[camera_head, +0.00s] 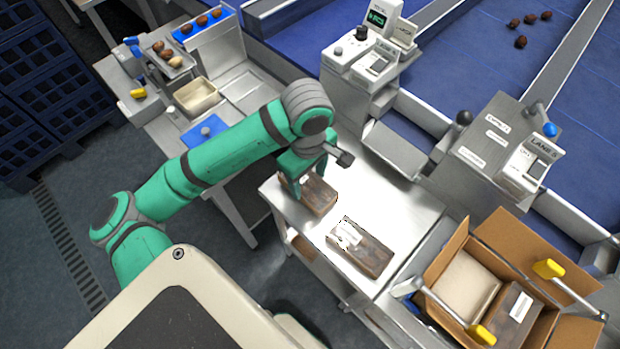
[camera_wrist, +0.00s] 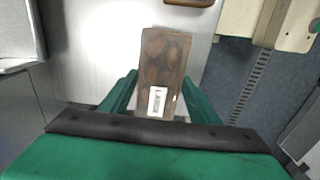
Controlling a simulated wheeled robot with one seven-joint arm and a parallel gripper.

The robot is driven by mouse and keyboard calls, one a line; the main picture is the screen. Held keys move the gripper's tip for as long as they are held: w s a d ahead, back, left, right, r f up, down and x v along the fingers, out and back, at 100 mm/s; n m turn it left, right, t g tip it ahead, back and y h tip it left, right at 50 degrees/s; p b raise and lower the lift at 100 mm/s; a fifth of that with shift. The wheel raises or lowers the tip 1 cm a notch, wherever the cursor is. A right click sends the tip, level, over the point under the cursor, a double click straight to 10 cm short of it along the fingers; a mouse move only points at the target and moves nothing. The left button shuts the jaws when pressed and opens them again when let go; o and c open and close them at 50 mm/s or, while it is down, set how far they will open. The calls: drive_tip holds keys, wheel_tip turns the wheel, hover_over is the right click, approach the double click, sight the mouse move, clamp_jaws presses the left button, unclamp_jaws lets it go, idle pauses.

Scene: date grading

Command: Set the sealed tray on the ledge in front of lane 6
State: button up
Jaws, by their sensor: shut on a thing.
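My gripper (camera_head: 308,178) is shut on a brown tray (camera_head: 318,197) over the near-left part of the steel table. The wrist view shows this tray (camera_wrist: 165,62), dates under its clear top and a white label at its near end, between my fingers (camera_wrist: 160,98). I cannot tell whether it touches the table. A second brown tray (camera_head: 368,256) with white labels lies on the table, to the right and apart. A lane sign (camera_head: 545,148), its number hard to read, stands on a grey metal ledge (camera_head: 480,178) at the right; the bare part of that ledge is narrow.
An open cardboard box (camera_head: 447,258) at the lower right holds a pale tray and a labelled brown one, with yellow-handled tools at its edges. A scale-like console (camera_head: 345,60) stands beyond the steel table (camera_head: 410,200). A bench (camera_head: 160,125) with dates is at the upper left.

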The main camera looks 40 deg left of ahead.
sight(308, 184)
drive_tip(key=shift+s+f, duration=0.1)
drive_tip(key=shift+f, duration=0.55)
drive_tip(key=shift+f, duration=0.1)
drive_tip(key=o, duration=1.2)
drive_tip(key=shift+c, duration=0.2)
wheel_tip(308, 184, up, 12)
